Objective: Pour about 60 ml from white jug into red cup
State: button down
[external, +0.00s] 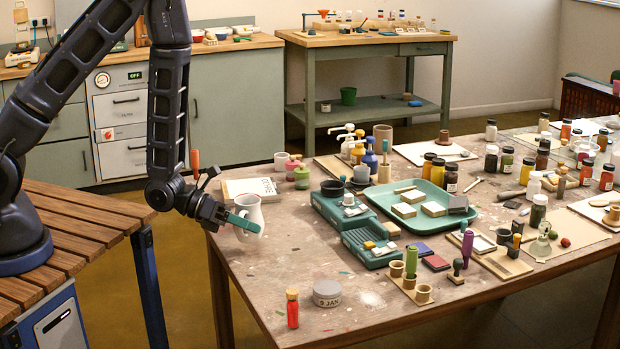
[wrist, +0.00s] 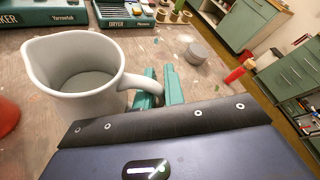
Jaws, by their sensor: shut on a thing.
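The white jug (external: 249,214) is upright at the left edge of the table in the external view. It fills the left of the wrist view (wrist: 84,104), with its spout to the left and its handle to the right. A flat greyish surface shows inside it; whether this is liquid I cannot tell. My gripper (external: 238,221) is shut on the jug's handle, its teal fingers also showing in the wrist view (wrist: 160,88). Whether the jug touches the table is unclear. A red object (wrist: 7,117), cut off at the wrist view's left edge, may be the red cup. I cannot pick out a red cup externally.
A grey tin (external: 327,293) and a red bottle (external: 292,308) stand near the front edge. A white mug (external: 281,160) and small jars stand behind. Bare tabletop surrounds the tin.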

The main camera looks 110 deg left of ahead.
aim_at(243, 207)
jog(key=shift+s+a+f+n+y, duration=0.1)
jog(key=shift+s+f+n+y, duration=0.5)
jog(key=shift+s+f, duration=0.35)
jog(key=shift+s+r, duration=0.1)
jog(key=shift+r, duration=0.05)
jog(key=shift+s+a+r+n+h, duration=0.3)
jog(key=shift+a+r+n+h, duration=0.2)
jog(key=shift+a+r+n, duration=0.3)
jog(key=a+r+n, duration=0.1)
jog(key=a+n+h, duration=0.1)
jog(key=shift+s+a+r+t, duration=0.4)
jog(key=shift+s+a+r+n+t+h, duration=0.25)
jog(key=shift+a+r+n+h, duration=0.1)
jog(key=shift+a+r+n, duration=0.4)
jog(key=shift+s+a+r+n+t+h, duration=0.2)
jog(key=shift+a+r+n+h, duration=0.1)
jog(key=shift+a+r+n, duration=0.5)
jog(key=shift+s+a+r+n+t+h, duration=0.15)
jog(key=shift+a+r+n+t+h, duration=0.2)
jog(key=shift+r+n, duration=0.45)
jog(key=shift+s+a+r+n+p, duration=0.1)
jog(key=shift+a+r+n+p, duration=0.2)
jog(key=shift+r, duration=0.25)
jog(key=shift+s+a+r+n, duration=0.1)
jog(key=shift+a+r+n, duration=0.1)
jog(key=shift+a+n, duration=0.1)
jog(key=shift+a+r, duration=0.15)
